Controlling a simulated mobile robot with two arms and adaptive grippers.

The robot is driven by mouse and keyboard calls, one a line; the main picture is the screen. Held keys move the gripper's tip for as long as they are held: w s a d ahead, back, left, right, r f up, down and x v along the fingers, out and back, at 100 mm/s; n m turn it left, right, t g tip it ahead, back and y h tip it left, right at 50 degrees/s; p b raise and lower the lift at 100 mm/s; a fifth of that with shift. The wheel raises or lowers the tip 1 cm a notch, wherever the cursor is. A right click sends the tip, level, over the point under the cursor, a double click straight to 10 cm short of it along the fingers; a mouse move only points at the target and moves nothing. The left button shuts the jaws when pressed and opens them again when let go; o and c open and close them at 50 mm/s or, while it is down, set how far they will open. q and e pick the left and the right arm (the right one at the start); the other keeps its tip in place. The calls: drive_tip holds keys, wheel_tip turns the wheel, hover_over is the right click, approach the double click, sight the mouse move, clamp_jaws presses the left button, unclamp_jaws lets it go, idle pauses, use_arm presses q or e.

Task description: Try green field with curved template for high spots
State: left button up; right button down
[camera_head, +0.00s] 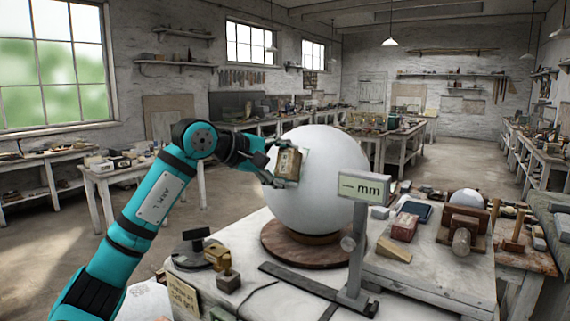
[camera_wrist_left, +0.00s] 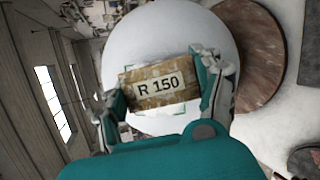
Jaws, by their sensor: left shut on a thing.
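A large white plaster sphere (camera_head: 325,180) stands on a round wooden base (camera_head: 275,245). My left gripper (camera_head: 282,168) is shut on a worn brownish block (camera_head: 289,163), held at the sphere's left side. In the left wrist view the block (camera_wrist_left: 135,98) carries a label reading "R 150" and lies in front of the sphere (camera_wrist_left: 175,40), between the fingers of my left gripper (camera_wrist_left: 160,88). Thin green edge marks (camera_wrist_left: 183,113) show on the sphere around the block, which covers most of that field. I cannot tell whether the block touches the sphere. My right gripper is not in view.
A stand with a display (camera_head: 362,188) reading "— mm" is close in front of the sphere. Small blocks and tools (camera_head: 228,280) lie at the front left of the white table (camera_head: 255,222). A wooden board with blocks and a small white sphere (camera_head: 468,197) is at right.

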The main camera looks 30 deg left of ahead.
use_arm(q)
drive_tip(key=shift+w+f, duration=0.1)
drive_tip(key=shift+s+f+b, duration=0.3)
drive_tip(key=shift+f+b, duration=0.2)
drive_tip(key=shift+s+f+b, duration=0.25)
drive_tip(key=shift+f+b, duration=0.2)
drive_tip(key=shift+w+r+p, duration=0.15)
drive_tip(key=shift+r+p, duration=0.45)
drive_tip(key=shift+p, duration=0.05)
drive_tip(key=shift+w+r+p, duration=0.4)
drive_tip(key=shift+r+p, duration=0.15)
drive_tip(key=shift+p, duration=0.15)
